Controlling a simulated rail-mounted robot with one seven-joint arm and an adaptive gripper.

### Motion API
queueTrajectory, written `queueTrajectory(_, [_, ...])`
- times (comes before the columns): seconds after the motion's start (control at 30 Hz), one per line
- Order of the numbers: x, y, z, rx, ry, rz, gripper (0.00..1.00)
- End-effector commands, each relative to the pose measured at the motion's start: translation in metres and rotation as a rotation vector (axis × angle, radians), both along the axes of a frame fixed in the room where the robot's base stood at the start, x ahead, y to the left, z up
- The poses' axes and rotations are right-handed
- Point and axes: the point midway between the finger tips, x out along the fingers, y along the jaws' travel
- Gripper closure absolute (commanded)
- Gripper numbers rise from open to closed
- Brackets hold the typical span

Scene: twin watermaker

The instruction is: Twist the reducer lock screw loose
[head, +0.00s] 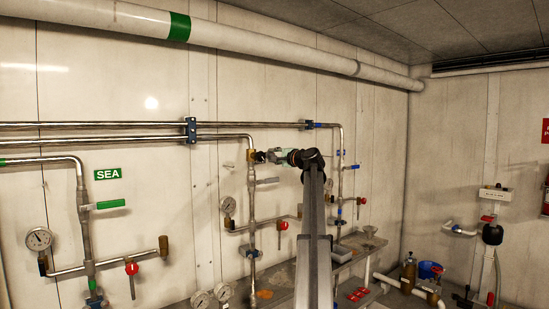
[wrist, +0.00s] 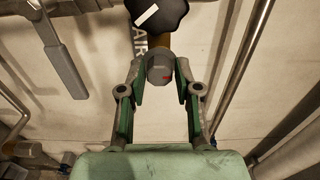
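In the wrist view a brass-coloured fitting (wrist: 163,46) sits below a black lobed knob (wrist: 158,12). A grey rounded end piece with a small red mark (wrist: 158,68) stands in front of it; it looks like the reducer lock screw. My gripper (wrist: 160,72) has its two fingers on either side of this grey piece, close to it. Whether the pads touch it I cannot tell. In the head view my gripper (head: 269,157) is at the brass fitting (head: 251,156) on the upright pipe; the screw itself is too small to make out there.
A grey lever handle (wrist: 62,65) is at the upper left of the wrist view, and a bare pipe (wrist: 235,65) runs along the right. In the head view, pipes with gauges (head: 228,205) and red-handled valves (head: 282,226) surround my arm. A bench (head: 345,262) stands below.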

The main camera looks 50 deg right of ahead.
Motion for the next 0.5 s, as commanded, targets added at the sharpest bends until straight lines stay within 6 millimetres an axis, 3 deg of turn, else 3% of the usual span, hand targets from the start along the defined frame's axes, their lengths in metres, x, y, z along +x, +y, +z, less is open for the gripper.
queueTrajectory(0.33, [-0.001, 0.000, 0.000, 0.002, 0.001, 0.001, 0.48])
queueTrajectory(0.5, [-0.012, 0.004, -0.001, 0.001, 0.000, 0.000, 0.48])
